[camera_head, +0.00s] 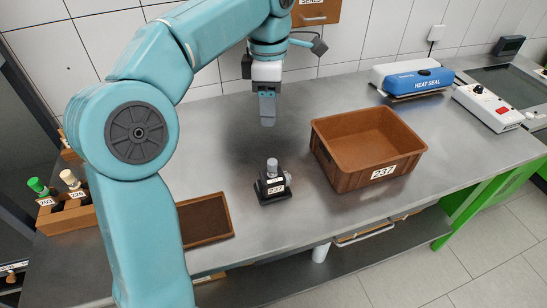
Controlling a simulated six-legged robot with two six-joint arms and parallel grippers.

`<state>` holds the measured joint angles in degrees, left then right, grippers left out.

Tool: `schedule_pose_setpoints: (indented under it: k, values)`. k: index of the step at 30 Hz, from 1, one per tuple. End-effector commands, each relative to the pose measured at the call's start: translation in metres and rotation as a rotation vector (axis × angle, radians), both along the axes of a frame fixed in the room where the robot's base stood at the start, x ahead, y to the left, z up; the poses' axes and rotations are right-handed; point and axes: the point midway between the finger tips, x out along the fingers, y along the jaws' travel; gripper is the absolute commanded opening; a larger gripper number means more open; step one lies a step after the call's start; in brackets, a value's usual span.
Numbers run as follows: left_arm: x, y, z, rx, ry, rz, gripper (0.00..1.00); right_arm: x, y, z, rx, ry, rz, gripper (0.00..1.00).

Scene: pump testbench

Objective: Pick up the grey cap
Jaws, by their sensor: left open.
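The grey cap (272,166) sits upright on top of a small black pump unit (272,186) with a label that seems to read 237. The unit stands on the steel bench near its front edge. My left gripper (268,121) points down above and slightly behind the cap in the picture, apart from it. It is open and empty; its fingers are seen nearly edge-on, so the gap between them is hidden. My right gripper is not in view.
An empty brown crate (371,172) labelled 237 stands right of the pump unit. A shallow brown tray (204,219) lies left of it, partly behind my arm. A blue heat sealer (417,79) is at the back right. A wooden rack (68,217) holds bottles at left.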

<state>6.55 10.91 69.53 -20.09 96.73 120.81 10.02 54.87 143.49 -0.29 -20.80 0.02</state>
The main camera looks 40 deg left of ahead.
Motion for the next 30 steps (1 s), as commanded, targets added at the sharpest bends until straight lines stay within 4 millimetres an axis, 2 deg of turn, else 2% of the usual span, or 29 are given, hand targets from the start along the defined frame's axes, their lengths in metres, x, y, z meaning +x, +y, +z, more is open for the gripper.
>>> schedule_pose_setpoints:
  k: [12, 20, 27, 30]
  values:
    - [-0.006, -0.006, -0.089, -0.001, 0.003, 0.000, 0.55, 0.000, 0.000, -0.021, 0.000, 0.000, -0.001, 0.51]
    - [-0.003, -0.005, -0.112, -0.001, 0.002, -0.001, 0.55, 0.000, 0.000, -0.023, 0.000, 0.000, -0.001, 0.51]
    - [0.002, -0.004, -0.150, -0.001, 0.004, -0.002, 0.55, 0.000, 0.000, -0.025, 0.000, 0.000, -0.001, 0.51]
    - [0.003, -0.003, -0.159, -0.001, 0.002, -0.001, 0.55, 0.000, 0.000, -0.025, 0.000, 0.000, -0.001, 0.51]
